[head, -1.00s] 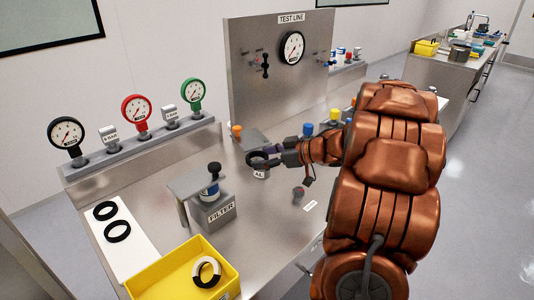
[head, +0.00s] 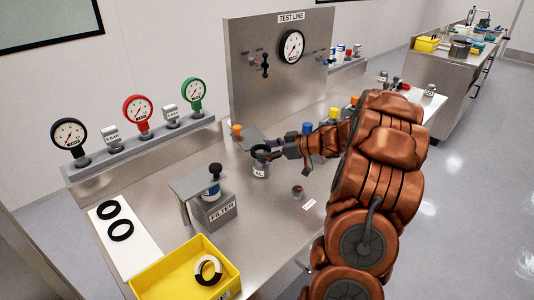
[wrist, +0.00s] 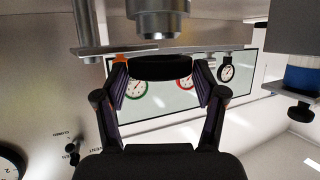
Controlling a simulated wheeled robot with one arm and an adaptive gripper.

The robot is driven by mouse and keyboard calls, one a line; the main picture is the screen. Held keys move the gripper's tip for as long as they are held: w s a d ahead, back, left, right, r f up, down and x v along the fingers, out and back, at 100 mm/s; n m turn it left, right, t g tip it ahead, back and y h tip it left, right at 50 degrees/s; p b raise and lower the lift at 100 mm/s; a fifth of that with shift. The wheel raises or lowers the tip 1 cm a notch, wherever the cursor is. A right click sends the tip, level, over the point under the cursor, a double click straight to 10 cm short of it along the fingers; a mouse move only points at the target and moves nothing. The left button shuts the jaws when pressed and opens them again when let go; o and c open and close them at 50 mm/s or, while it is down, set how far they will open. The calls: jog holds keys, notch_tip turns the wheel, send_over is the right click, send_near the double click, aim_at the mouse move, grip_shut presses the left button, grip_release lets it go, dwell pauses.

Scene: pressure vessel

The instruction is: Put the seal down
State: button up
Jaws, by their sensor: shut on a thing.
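My gripper (head: 272,152) is shut on a black ring seal (wrist: 160,67). In the head view the seal (head: 261,150) is at the top of a small grey metal canister (head: 260,171) with a white label. In the wrist view the seal lies between my two fingertips, close to a round metal part (wrist: 158,18). I cannot tell whether the seal touches the canister. Two other black rings (head: 108,209) lie on a white mat (head: 135,256) at the left.
A yellow tray (head: 153,285) with a black-and-white ring stands at the front. The upright test line panel (head: 250,90) is behind.

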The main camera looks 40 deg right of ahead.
jog(key=shift+f, duration=0.75)
jog(key=shift+f, duration=0.4)
jog(key=o, duration=1.1)
jog(key=shift+s+d+r, duration=0.1)
jog(key=shift+r, duration=0.35)
jog(key=b+v, duration=0.1)
jog(key=v, duration=1)
jog(key=shift+s+d+b, duration=0.2)
jog(key=shift+s+b, duration=0.1)
jog(key=shift+b, duration=0.1)
